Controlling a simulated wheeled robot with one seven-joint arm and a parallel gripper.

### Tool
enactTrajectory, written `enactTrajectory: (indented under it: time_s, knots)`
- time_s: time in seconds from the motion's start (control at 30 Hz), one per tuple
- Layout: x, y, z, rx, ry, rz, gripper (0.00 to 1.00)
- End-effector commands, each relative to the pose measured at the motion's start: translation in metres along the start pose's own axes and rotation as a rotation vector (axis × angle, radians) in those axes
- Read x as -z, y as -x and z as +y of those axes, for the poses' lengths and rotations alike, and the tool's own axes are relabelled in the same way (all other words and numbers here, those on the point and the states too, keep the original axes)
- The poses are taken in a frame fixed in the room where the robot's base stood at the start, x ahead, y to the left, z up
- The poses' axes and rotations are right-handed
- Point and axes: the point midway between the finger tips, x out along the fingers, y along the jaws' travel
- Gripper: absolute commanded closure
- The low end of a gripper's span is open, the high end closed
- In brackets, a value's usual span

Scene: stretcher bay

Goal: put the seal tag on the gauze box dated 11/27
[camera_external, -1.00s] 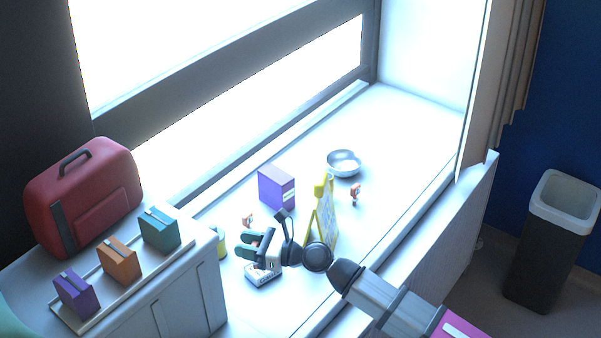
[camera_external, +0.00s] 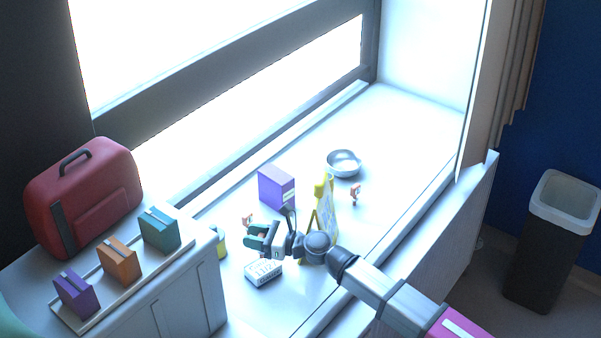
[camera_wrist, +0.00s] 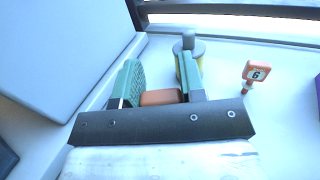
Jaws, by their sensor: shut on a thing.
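My gripper (camera_external: 258,237) is over the window sill, behind a white box. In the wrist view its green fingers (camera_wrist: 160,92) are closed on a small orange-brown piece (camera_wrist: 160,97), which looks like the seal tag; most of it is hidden. On the left counter, a purple box (camera_external: 74,296), an orange box (camera_external: 119,261) and a teal box (camera_external: 160,230) stand in a row on a tray (camera_external: 92,321), each with a pale strip. No date is legible on them, so I cannot tell which is dated 11/27.
The white box (camera_external: 264,273) with print lies near my gripper. A small tag marked 6 (camera_wrist: 257,73), a yellow can (camera_wrist: 188,65), a larger purple box (camera_external: 276,188), a yellow stand (camera_external: 327,210) and a metal bowl (camera_external: 344,163) are on the sill. A red case (camera_external: 84,196) stands behind the tray.

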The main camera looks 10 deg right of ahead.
Motion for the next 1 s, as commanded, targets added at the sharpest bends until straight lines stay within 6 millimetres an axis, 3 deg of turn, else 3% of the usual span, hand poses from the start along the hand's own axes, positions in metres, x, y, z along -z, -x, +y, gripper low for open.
enactTrajectory:
  time_s: [0.23,0.67,0.7,0.73,1.0]
  knots:
    - [0.028,0.000,0.000,0.000,0.000,0.002,0.85]
    - [0.033,0.000,0.000,0.000,-0.001,0.001,0.85]
    - [0.032,0.000,0.000,0.000,-0.001,0.001,0.50]
    - [0.032,0.000,0.000,0.000,0.000,0.001,0.40]
    - [0.032,0.000,0.000,0.000,0.000,0.001,0.37]
